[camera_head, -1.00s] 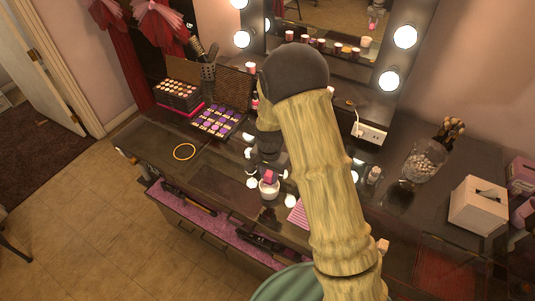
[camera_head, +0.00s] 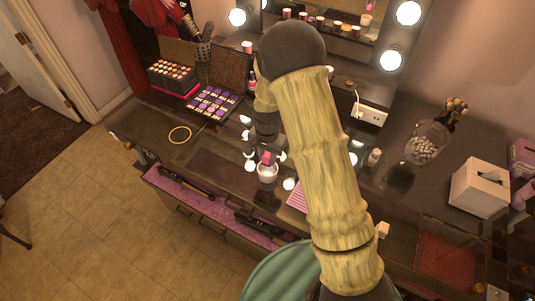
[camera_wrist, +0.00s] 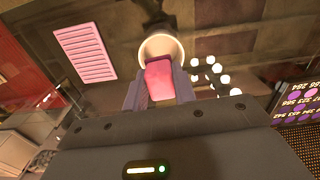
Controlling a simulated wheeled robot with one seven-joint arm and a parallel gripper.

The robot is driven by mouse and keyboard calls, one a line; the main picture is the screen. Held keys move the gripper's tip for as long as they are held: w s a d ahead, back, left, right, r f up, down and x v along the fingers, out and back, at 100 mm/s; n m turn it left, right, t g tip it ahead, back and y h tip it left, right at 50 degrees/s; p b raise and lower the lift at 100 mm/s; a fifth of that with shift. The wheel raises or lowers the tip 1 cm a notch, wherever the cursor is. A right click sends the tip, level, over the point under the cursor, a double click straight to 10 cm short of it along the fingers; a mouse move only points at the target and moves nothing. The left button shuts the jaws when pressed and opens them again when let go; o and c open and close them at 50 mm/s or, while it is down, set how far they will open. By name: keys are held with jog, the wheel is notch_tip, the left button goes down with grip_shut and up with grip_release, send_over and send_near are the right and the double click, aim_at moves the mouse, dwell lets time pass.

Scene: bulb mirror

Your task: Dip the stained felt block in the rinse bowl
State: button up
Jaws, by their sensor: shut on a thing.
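The pink felt block (camera_head: 267,157) is held between the fingers of my gripper (camera_wrist: 158,88); it fills the gap between them in the wrist view (camera_wrist: 159,79). Darker magenta shows along its far edge. The small white round bowl (camera_head: 267,174) stands on the dark tabletop right at the block. In the wrist view the bowl (camera_wrist: 163,42) shows its rim just beyond the block, and the block's far end overlaps the opening. I cannot tell whether the block touches the bowl or any liquid. My arm hides part of the table in the head view.
A pink ridged mat (camera_head: 297,199) lies right of the bowl. An eyeshadow palette (camera_head: 213,101) and gold ring (camera_head: 180,135) lie to the left. A glass jar (camera_head: 425,143) and tissue box (camera_head: 480,188) stand at right. Bright bulb reflections dot the glossy tabletop.

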jog(key=shift+f+b, duration=2.4)
jog(key=shift+f, duration=1.4)
jog(key=shift+s+f, duration=0.1)
jog(key=shift+s, duration=0.05)
jog(key=shift+w+r+p, duration=0.2)
jog(key=shift+r+p, duration=1.35)
jog(key=shift+r, duration=0.7)
jog(key=shift+r+p, duration=1.2)
jog(key=shift+r, duration=0.5)
jog(key=shift+r+p, duration=1.5)
jog(key=shift+r, duration=0.55)
